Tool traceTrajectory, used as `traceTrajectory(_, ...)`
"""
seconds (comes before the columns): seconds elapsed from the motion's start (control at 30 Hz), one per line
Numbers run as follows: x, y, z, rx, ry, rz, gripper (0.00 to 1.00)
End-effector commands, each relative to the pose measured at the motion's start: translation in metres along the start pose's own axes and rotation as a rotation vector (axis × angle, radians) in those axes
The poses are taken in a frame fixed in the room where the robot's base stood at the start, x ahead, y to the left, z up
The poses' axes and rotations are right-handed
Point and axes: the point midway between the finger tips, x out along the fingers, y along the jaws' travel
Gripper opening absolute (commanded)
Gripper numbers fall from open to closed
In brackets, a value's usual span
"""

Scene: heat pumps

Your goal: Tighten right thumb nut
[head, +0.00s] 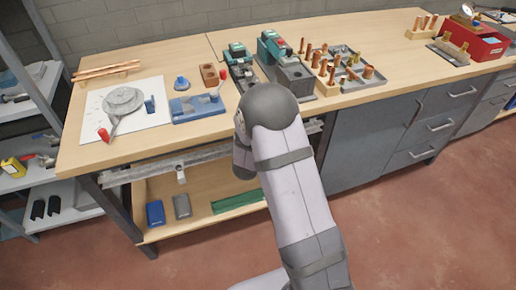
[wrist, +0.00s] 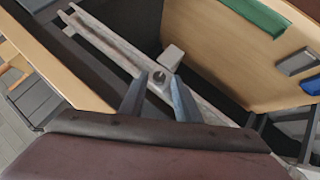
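In the wrist view, a small dark round thumb nut (wrist: 159,77) sits on a long grey rail (wrist: 207,106), next to a pale block (wrist: 172,57). The two fingers of my gripper (wrist: 161,86) are spread on either side of the nut, with a gap visible between them. I cannot tell whether either finger touches it. In the head view, the rail (head: 150,171) runs under the bench's front edge, with a pale block (head: 181,175) hanging from it. My arm hides part of the rail, and my gripper cannot be made out there.
The wooden bench top (head: 150,58) lies above the rail. A lower shelf (head: 165,218) holds a blue box (head: 155,213), a grey box (head: 182,206) and a green piece (head: 237,202). Grey drawers (head: 372,140) stand right of my arm.

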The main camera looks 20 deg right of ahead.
Motion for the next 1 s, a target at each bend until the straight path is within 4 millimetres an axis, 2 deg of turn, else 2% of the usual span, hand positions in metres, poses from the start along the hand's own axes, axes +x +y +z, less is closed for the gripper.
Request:
traceTrajectory(0.77,-0.0013,-0.0002,-0.0002,0.0,0.001,0.0,0.3)
traceTrajectory(0.8,-0.0013,-0.0001,-0.0002,0.0,0.001,0.0,0.27)
traceTrajectory(0.9,-0.0013,-0.0002,-0.0001,0.0,0.0,0.0,0.03)
traceTrajectory(0.93,-0.0013,-0.0002,-0.0001,0.0,0.0,0.0,0.0)
traceTrajectory(1.0,-0.0012,-0.0002,-0.0001,0.0,0.0,0.0,0.0)
